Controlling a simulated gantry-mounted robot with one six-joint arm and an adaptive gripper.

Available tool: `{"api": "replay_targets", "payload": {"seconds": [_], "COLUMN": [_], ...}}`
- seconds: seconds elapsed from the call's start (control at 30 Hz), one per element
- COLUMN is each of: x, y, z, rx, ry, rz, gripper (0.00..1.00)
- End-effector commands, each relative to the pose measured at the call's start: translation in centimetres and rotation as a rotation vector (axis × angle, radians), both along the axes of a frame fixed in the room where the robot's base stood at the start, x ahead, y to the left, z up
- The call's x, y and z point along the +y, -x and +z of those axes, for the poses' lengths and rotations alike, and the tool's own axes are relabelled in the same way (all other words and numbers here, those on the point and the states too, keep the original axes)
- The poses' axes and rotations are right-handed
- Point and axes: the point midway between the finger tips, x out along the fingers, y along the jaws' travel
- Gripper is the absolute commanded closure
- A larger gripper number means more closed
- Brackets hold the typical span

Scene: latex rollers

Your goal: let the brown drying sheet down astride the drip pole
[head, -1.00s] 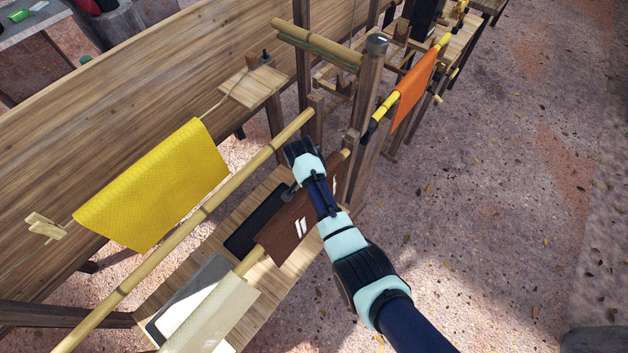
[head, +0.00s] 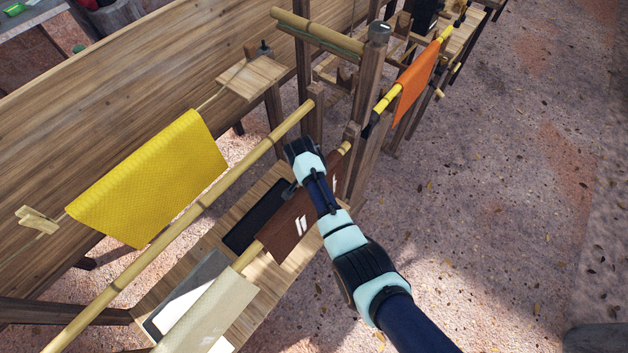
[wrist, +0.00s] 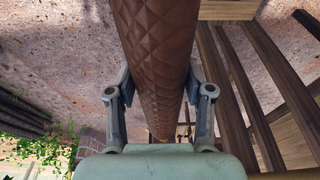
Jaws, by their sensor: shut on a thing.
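The brown drying sheet (head: 290,228) hangs folded over the bamboo drip pole (head: 250,256), whose bare ends show on both sides of it. In the wrist view the sheet's quilted fold (wrist: 160,50) runs between the two fingers of my gripper (wrist: 160,82). My arm covers part of the sheet's right side. Whether the fold bears fully on the pole cannot be told.
A cream sheet (head: 212,312) hangs on the same pole, nearer. A long bamboo pole (head: 205,215) and a yellow sheet (head: 150,178) are to the left. A wooden post (head: 368,100) and an orange sheet (head: 415,88) stand beyond. Open ground (head: 500,200) lies to the right.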

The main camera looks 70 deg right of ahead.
Motion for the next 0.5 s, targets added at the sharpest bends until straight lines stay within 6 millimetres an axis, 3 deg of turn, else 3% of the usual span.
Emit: {"api": "replay_targets", "payload": {"seconds": [0.47, 0.5], "x": [-0.03, -0.04], "y": [-0.03, -0.02], "z": [-0.49, -0.49], "rx": [-0.001, -0.001], "ry": [0.001, 0.001], "rz": [-0.001, -0.001], "gripper": [0.97, 0.45]}}
